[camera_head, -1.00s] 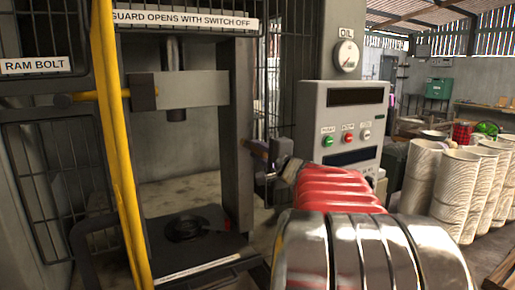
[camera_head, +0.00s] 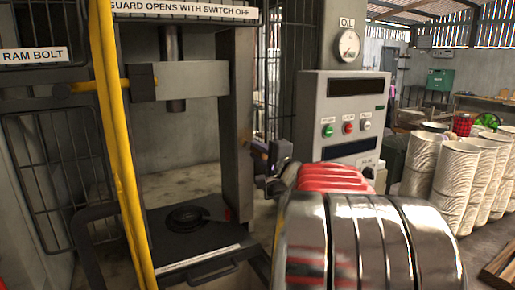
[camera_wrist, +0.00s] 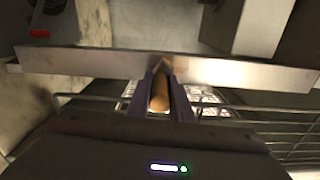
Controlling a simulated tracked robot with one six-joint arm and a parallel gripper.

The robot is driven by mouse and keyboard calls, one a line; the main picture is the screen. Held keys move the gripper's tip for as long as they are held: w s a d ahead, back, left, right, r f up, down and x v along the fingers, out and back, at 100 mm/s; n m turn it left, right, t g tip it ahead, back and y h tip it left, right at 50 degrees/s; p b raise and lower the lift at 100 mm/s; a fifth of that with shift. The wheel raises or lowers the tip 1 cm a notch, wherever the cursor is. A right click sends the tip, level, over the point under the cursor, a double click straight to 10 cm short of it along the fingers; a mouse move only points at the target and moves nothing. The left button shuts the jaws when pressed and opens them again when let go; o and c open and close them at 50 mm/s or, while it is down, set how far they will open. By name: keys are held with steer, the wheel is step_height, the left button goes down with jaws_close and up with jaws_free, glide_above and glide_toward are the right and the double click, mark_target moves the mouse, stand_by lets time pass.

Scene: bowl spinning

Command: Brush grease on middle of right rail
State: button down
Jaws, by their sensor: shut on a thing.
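The right rail (camera_head: 237,130) is the grey upright on the right side of the press frame. In the wrist view a pale metal bar (camera_wrist: 80,62), apparently this rail, runs across the picture. My gripper (camera_head: 262,157) is at the rail's right side, around its middle height. It is shut on a brush, whose wooden handle (camera_wrist: 160,92) lies between the dark fingers and points at the bar. The brush tip is at the bar with a brownish patch there; I cannot tell whether they touch. In the head view the brush is small and mostly hidden.
A yellow post (camera_head: 113,150) and mesh guard (camera_head: 40,180) stand left. The press bed (camera_head: 190,230) carries a round black die (camera_head: 185,218). A control box (camera_head: 342,115) stands close behind my arm. Pale drums (camera_head: 455,180) stand right.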

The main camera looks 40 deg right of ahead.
steer(key=shift+f, duration=0.55)
steer(key=shift+f, duration=1.45)
steer(key=shift+f, duration=0.1)
steer(key=shift+w+f, duration=0.1)
steer(key=shift+f, duration=1.35)
steer(key=shift+f, duration=0.1)
steer(key=shift+f, duration=1.45)
